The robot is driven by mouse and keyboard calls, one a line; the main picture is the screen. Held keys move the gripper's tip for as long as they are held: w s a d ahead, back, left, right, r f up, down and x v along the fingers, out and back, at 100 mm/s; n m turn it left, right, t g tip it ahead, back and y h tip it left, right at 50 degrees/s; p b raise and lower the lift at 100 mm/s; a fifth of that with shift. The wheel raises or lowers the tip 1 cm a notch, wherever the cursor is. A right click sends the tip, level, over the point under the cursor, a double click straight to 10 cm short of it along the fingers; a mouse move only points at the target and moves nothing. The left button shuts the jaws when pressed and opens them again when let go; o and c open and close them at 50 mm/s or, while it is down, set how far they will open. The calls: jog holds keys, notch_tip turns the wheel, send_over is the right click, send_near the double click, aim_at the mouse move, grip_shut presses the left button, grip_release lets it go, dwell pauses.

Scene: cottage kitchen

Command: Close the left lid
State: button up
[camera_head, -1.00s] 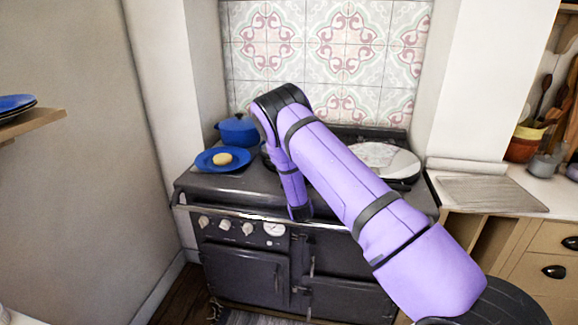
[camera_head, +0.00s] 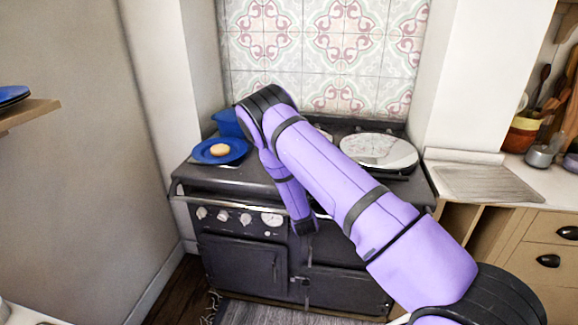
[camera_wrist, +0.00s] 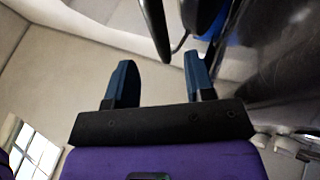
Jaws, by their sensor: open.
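The dark range stove (camera_head: 240,258) stands against the tiled wall. The right lid (camera_head: 380,152), round and shiny, lies flat at the right of its top. I cannot make out the left lid in the head view, where my arm covers the middle of the stove top. In the wrist view, dark curved edges and a rod-like shape (camera_wrist: 155,25) stand beyond the fingers; I cannot tell whether they belong to the left lid. My gripper (camera_wrist: 160,82) is open, with nothing between its fingers. Its fingers are hidden in the head view.
A blue plate with a round yellowish item (camera_head: 219,150) lies on the stove's left, before a blue pot (camera_head: 228,122). White knobs (camera_head: 224,215) and a rail (camera_head: 225,206) line the stove front. A counter with a ridged board (camera_head: 490,184) is at right; a shelf (camera_head: 28,113) at left.

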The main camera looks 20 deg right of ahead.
jog(key=shift+v, duration=1)
jog(key=shift+c, duration=0.2)
